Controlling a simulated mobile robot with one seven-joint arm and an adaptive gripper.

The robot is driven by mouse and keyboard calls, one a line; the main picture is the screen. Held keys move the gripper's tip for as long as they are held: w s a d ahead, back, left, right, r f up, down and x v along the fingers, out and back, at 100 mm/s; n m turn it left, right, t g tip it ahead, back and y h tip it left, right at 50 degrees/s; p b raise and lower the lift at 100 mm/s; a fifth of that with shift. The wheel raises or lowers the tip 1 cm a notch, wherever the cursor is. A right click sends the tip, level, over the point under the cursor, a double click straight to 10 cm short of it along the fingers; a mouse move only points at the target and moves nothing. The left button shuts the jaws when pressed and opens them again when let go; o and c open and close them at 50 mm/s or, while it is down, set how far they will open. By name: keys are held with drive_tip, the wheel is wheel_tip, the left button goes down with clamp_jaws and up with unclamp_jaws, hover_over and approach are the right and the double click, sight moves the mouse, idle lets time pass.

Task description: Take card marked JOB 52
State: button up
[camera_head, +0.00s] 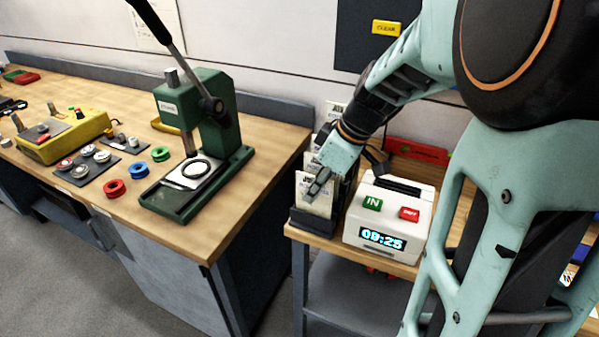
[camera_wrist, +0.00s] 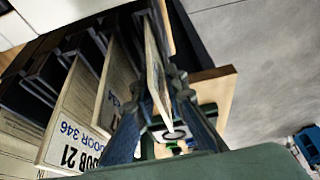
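Pale job cards (camera_head: 313,207) stand in a dark slotted rack (camera_head: 312,224) left of the time clock. My gripper (camera_head: 318,188) is at the front cards. In the wrist view, my gripper's fingers (camera_wrist: 160,84) lie either side of one card (camera_wrist: 155,72) seen nearly edge-on; I cannot tell whether they pinch it. Its print is not readable. A neighbouring card (camera_wrist: 72,125) reads JOB 21, DOOR 346. Another card (camera_wrist: 114,92) between them shows only part of its print, ending in 34. I cannot make out JOB 52 on any card.
The white time clock (camera_head: 386,218) with IN and OUT buttons reads 09:25, close right of the rack. A red tray (camera_head: 417,150) lies behind it. A green press (camera_head: 205,125) stands on the left bench (camera_head: 225,212). A floor gap separates bench and rack table.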

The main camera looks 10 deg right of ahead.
drive_tip(key=shift+c, duration=0.6)
clamp_jaws()
